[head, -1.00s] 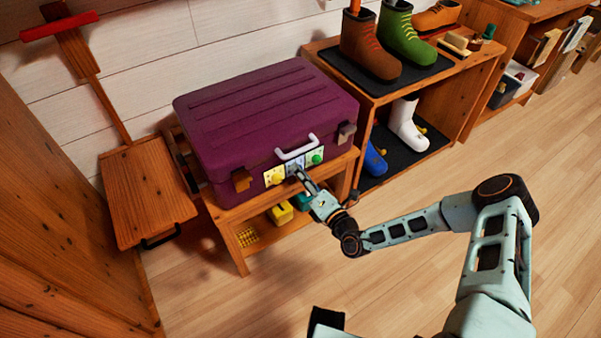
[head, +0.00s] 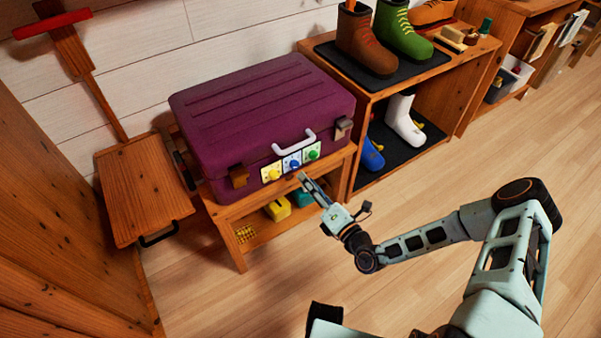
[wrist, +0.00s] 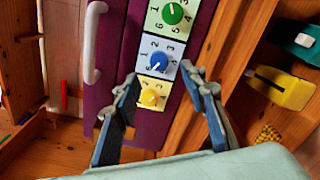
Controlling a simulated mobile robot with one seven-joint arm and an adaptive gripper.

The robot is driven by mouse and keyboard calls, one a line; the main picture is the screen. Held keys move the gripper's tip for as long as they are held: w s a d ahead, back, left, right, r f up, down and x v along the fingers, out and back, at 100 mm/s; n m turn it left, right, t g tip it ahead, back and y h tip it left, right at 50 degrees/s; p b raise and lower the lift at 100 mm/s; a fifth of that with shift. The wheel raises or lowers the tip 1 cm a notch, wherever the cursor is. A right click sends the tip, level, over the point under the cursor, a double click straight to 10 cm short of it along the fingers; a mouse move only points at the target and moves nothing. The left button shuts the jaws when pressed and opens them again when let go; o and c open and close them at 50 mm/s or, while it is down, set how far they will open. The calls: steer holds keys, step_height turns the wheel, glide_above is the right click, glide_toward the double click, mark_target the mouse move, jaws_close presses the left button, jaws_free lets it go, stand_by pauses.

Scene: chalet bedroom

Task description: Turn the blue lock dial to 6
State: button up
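A purple suitcase (head: 255,115) stands on a low wooden bench, with three dials on its front. The blue dial (head: 293,164) is on the middle, pale blue plate, between the yellow dial (head: 273,174) and the green dial (head: 313,154). In the wrist view the blue dial (wrist: 158,62) shows numbers around it; I cannot tell surely which one it points to. My gripper (wrist: 164,78) is open, with its fingers spread and nothing between them. In the head view my gripper (head: 303,178) is in front of the dials, apart from the blue one.
The suitcase's white handle (head: 294,143) sticks out above the dials. The bench (head: 240,212) holds yellow and teal things on its lower shelf. A shoe rack (head: 362,85) with boots stands to the right. The floor in front is clear.

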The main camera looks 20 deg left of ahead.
steer(key=v, duration=0.5)
steer(key=shift+s+d, duration=0.25)
steer(key=shift+s, duration=0.05)
